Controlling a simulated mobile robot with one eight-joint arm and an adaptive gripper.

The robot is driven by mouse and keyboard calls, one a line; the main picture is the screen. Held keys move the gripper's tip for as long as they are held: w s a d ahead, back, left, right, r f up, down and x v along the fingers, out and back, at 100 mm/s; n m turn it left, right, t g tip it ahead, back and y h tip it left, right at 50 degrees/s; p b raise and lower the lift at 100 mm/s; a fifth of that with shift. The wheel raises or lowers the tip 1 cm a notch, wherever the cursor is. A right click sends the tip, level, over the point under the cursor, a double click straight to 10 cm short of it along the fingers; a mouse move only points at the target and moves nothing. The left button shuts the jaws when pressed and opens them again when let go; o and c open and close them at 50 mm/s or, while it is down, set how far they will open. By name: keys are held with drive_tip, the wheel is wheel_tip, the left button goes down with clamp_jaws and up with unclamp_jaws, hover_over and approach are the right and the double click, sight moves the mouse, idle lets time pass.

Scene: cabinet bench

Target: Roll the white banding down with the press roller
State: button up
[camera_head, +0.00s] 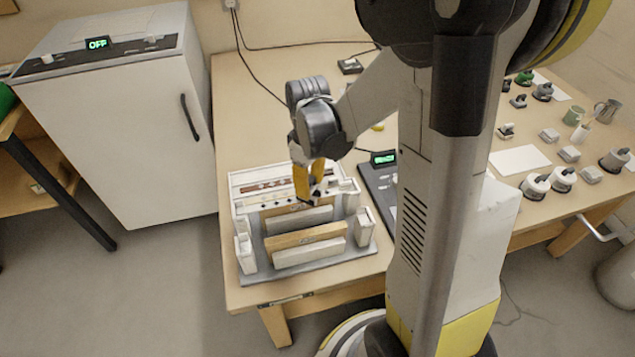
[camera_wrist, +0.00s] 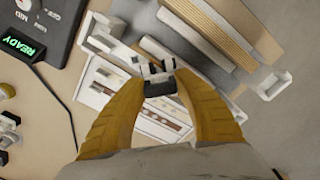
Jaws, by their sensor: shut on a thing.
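My gripper (camera_head: 316,190) has yellow fingers closed around a small dark grey and pale tool, which appears to be the press roller (camera_wrist: 159,84). In the head view it hangs over the back of the clamping fixture, and the fingers hide most of the tool. The fixture has a grey base (camera_head: 310,269) and white blocks. A wooden board (camera_head: 306,237) stands on edge between white jaws; it also shows in the wrist view (camera_wrist: 212,30). I cannot make out the white banding on the board clearly, nor whether the roller touches anything.
A white tray with brown strips (camera_wrist: 152,124) lies behind the fixture. A dark console (camera_wrist: 50,30) showing READY stands beside it. A white cabinet (camera_head: 130,125) reading OFF stands at left. Mugs and several small pots (camera_head: 562,179) stand at far right.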

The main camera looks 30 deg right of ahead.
drive_tip(key=shift+w+a, duration=0.55)
drive_tip(key=shift+a, duration=1.15)
drive_tip(key=shift+w+a, duration=0.6)
drive_tip(key=shift+a, duration=1.05)
drive_tip(key=shift+w+a, duration=0.55)
drive_tip(key=shift+a, duration=1.15)
drive_tip(key=shift+r, duration=0.15)
wheel_tip(320, 180, up, 6)
drive_tip(key=p, duration=0.4)
wheel_tip(320, 180, up, 3)
drive_tip(key=shift+f+p, duration=0.1)
drive_tip(key=shift+p, duration=1.15)
drive_tip(key=shift+d, duration=0.15)
